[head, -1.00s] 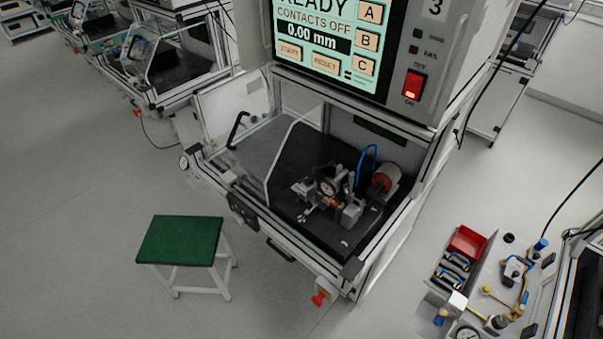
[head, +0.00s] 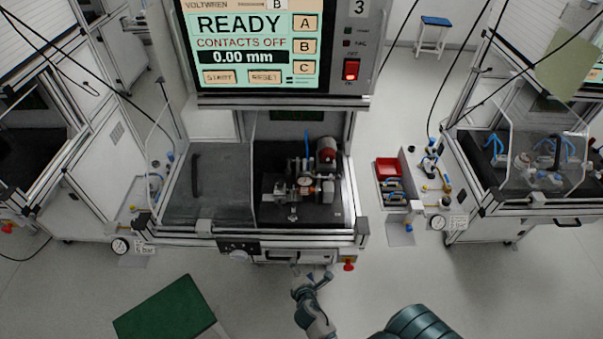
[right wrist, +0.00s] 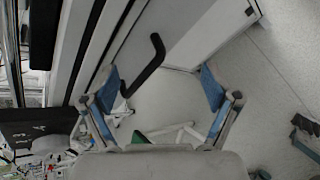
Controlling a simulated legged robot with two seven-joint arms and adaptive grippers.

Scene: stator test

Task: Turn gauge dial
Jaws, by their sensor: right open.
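The small round gauge dial (head: 307,181) sits on the metal test fixture (head: 283,190) inside the bench enclosure, on a black plate, with a red cylinder (head: 326,152) behind it. Its face is too small to read. My right gripper (head: 312,274) is in front of the bench, below its front edge, apart from the dial. In the right wrist view the right gripper (right wrist: 158,90) is open, its two blue-padded fingers wide apart with nothing between them. The dial does not show clearly there. My left gripper is not in view.
The screen (head: 252,45) above reads READY, CONTACTS OFF, 0.00 mm. A clear cover (head: 208,185) is at the bench's left. A red knob (head: 348,265) hangs under the front edge. A green stool (head: 170,315) stands front left. A red bin (head: 389,168) is at the right.

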